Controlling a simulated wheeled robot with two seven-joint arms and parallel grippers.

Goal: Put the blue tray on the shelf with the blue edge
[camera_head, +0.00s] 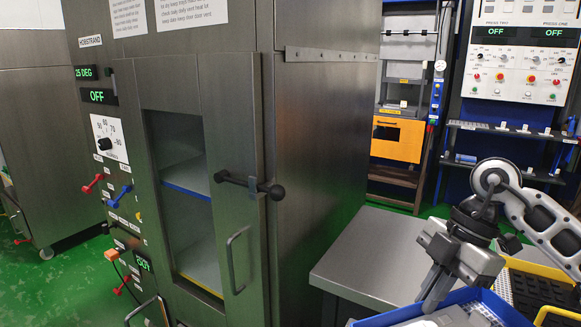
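The blue tray (509,309) is at the bottom right, cut off by the picture edge, with grey contents inside. My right gripper (431,296) points down at the tray's far left rim. Its fingers overlap the rim, and I cannot tell whether they grip it. The shelf with the blue edge (187,192) is inside the steel cabinet (320,150), seen through the window in its front door (229,150). The door looks shut, with a black-knobbed latch bar (248,184) across its edge. My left gripper is out of view.
A shelf with a yellow edge (200,285) lies lower in the cabinet. A bare grey bench top (375,255) stands right of the cabinet. A yellow-rimmed black crate (540,290) is beside the blue tray. Levers and dials line the cabinet's left front.

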